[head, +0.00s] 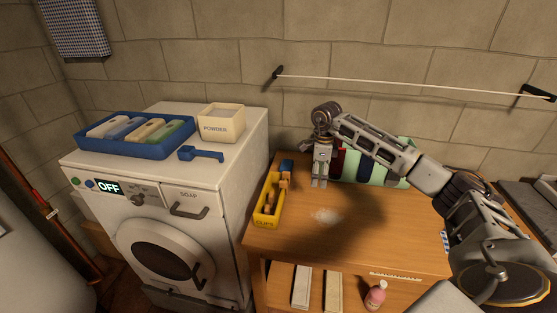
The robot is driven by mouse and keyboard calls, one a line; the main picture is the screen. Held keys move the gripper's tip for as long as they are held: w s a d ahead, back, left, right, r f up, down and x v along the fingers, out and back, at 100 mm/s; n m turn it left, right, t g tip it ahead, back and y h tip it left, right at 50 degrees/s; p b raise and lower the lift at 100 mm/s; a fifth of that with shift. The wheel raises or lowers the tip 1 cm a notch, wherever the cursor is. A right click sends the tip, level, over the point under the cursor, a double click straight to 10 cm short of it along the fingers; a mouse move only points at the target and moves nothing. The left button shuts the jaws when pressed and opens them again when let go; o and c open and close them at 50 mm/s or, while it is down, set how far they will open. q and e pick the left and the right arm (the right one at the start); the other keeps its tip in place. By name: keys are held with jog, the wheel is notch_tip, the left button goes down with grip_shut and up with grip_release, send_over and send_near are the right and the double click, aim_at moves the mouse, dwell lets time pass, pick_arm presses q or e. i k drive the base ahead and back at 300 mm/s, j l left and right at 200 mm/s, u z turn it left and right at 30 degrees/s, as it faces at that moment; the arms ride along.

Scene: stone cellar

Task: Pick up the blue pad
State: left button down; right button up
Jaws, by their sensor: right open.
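A blue tray (140,151) on top of the washing machine holds several pads side by side. One of them is a blue pad (125,128), between a whitish pad and a cream-yellow one. Another small blue object (287,166) shows at the far end of the yellow tray on the wooden table; I cannot tell if it is a pad. My right gripper (319,184) points down over the table, just right of the yellow tray. It is open and apart from the blue pad. My left gripper is not in view.
The washing machine (180,235) also bears a powder box (222,125) and a blue scoop (201,154). The yellow tray (264,219) holds wooden pegs. A pink bottle (376,296) stands low down.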

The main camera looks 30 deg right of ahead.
aim_at(287, 165)
jog(key=i, duration=0.85)
